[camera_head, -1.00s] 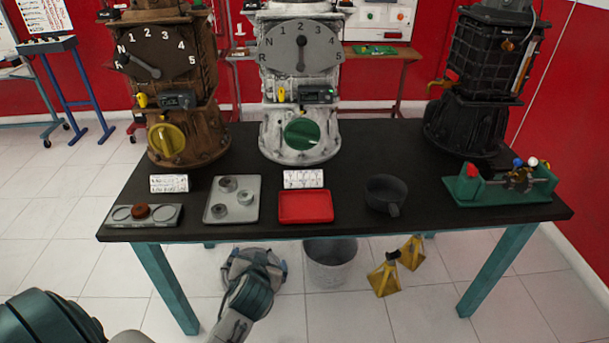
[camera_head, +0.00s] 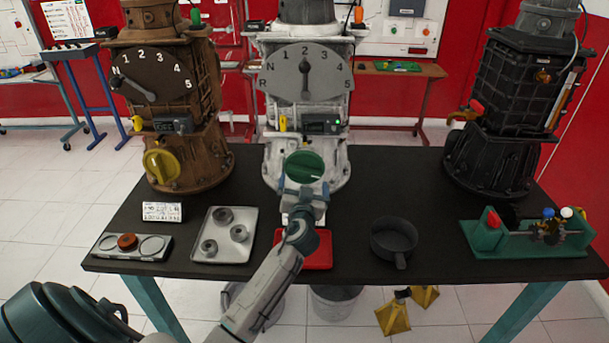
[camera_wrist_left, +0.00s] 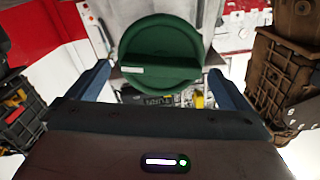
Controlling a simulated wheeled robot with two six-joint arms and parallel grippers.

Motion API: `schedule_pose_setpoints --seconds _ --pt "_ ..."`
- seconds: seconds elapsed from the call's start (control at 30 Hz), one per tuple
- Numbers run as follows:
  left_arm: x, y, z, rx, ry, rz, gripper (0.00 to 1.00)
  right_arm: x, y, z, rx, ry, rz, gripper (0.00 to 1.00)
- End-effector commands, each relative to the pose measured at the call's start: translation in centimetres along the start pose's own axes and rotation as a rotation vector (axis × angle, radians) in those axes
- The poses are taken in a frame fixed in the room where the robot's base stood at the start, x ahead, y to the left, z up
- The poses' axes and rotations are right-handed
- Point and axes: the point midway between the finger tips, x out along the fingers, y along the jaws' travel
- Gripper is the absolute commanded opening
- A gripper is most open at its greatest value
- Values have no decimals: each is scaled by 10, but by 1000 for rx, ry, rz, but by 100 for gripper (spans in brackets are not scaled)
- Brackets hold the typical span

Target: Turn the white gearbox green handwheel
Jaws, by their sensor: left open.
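The white gearbox (camera_head: 270,165) stands upright at the back middle of the table, with a grey numbered dial on its upper front. Its green handwheel (camera_head: 305,166) is low on the front, and its lower edge is partly hidden by my left gripper (camera_head: 304,190). In the left wrist view the green handwheel (camera_wrist_left: 161,52) is a round disc with a raised bar and a small white mark. My left gripper (camera_wrist_left: 160,85) is open and empty, its fingers apart on either side below the handwheel. My right gripper is not in view.
A brown gearbox (camera_head: 185,140) with a yellow handwheel stands left, a black gearbox (camera_head: 500,130) right. In front lie a grey tray (camera_head: 243,228) with rings, a red tray (camera_head: 319,255), a dark pan (camera_head: 394,240) and a green fixture (camera_head: 486,243).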

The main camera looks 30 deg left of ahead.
Motion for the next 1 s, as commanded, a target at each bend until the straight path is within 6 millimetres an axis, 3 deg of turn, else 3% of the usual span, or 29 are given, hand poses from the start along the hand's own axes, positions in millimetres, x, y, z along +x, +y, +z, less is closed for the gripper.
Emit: schedule_pose_setpoints --seconds 0.2,0.57,0.73,1.0 --pt "26 0 -1 1 -1 0 100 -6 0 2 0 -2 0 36" --pt "32 0 0 0 0 0 100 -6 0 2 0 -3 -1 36" --pt "31 0 0 0 -1 0 70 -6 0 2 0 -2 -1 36" --pt "31 0 1 18 -1 0 70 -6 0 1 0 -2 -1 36"
